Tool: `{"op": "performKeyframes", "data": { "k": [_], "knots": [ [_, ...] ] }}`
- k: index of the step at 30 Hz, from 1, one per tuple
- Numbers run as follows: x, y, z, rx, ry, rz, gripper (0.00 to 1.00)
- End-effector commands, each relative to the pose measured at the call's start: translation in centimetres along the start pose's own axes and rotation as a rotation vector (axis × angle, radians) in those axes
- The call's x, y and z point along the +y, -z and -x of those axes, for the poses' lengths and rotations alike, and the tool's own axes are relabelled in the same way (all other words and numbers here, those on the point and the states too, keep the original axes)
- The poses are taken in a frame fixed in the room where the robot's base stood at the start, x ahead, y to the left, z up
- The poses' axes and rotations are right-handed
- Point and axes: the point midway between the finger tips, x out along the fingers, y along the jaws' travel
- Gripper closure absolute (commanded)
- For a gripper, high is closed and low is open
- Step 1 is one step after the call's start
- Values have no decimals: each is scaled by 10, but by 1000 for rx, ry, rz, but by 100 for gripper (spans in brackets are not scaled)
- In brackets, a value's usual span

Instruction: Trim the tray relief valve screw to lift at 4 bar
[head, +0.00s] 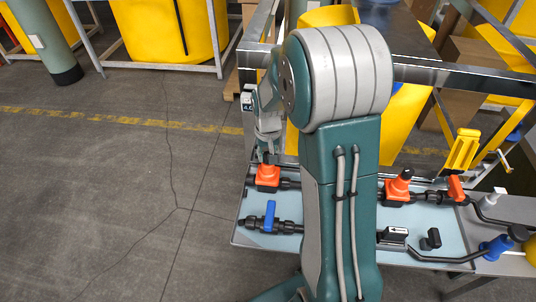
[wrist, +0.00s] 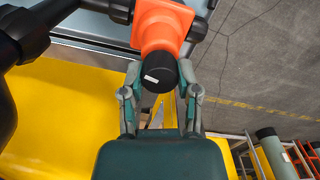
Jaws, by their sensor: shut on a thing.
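An orange valve (head: 267,176) with a black cap sits on the pipework at the left of the tray (head: 240,238). In the wrist view the orange body (wrist: 160,25) shows with its round black screw cap (wrist: 157,74), which carries a white mark. My gripper (head: 267,155) reaches down onto this valve from above. In the wrist view my gripper (wrist: 159,76) has a finger on each side of the black cap and is shut on it. A small white display (head: 249,103) stands behind the gripper; its digits are partly hidden, with a 4 showing.
A second orange valve (head: 398,186) with a black top stands right of my arm. A blue-handled valve (head: 269,216) lies in front of the held one. A metal frame rail (head: 470,78) and yellow tanks (head: 325,15) stand behind. The floor at left is clear.

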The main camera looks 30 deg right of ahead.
Motion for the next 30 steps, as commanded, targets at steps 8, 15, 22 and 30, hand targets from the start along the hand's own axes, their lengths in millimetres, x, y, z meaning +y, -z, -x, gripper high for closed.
{"op": "performKeyframes", "data": {
  "k": [8,15,22,30],
  "knots": [
    [-1,0,-1,-1,1,71,100],
    [-1,0,-1,-1,1,81,100],
    [-1,0,-1,-2,1,80,49],
    [0,0,-1,-1,0,80,24]
  ]
}}
